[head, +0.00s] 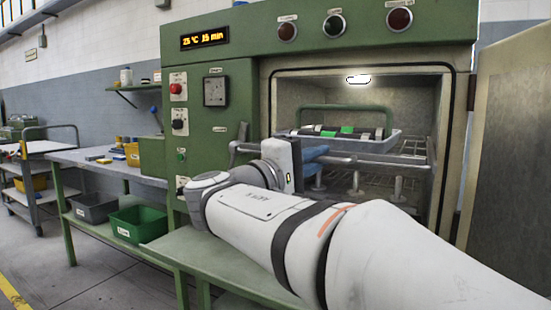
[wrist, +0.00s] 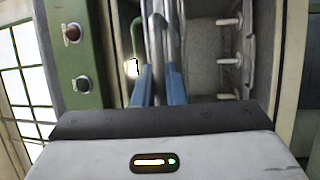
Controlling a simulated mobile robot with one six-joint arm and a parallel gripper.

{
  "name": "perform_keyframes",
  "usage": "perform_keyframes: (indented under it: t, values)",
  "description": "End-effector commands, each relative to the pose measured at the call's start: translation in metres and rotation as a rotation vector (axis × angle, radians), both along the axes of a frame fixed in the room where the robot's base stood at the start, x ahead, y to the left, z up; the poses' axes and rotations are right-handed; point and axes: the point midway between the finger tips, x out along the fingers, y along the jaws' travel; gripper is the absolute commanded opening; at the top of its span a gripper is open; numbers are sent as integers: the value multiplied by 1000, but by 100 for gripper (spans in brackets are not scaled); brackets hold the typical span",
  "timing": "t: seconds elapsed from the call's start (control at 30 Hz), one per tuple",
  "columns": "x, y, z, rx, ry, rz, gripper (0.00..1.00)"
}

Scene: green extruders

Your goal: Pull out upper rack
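The upper rack (head: 370,145) is a grey metal tray with a front rail, inside the lit chamber of the green oven (head: 222,135). It carries dark cylindrical parts with green bands (head: 347,131). My gripper (head: 318,157) is at the front of this rack, its blue fingers level with the rail. In the wrist view the two blue fingers (wrist: 159,80) stand apart with a gap between them. Grey bars of the rack (wrist: 160,35) run just beyond and between the fingertips. Whether the fingers touch the rail is not clear. My wrist hides part of the rail.
The oven door (head: 508,150) stands open at the right. A lower wire rack with upright pegs (head: 355,182) lies below the upper one. A green bench (head: 215,250) is in front. A side table (head: 90,157) and green bin (head: 138,223) are at the left.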

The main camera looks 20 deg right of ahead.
Motion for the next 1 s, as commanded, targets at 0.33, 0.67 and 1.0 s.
perform_keyframes:
  t: [0.33,0.67,1.0]
  values:
    - [1,-1,0,-1,1,0,32]
    - [-3,14,-1,-1,1,4,32]
    - [-19,60,-10,-1,1,4,32]
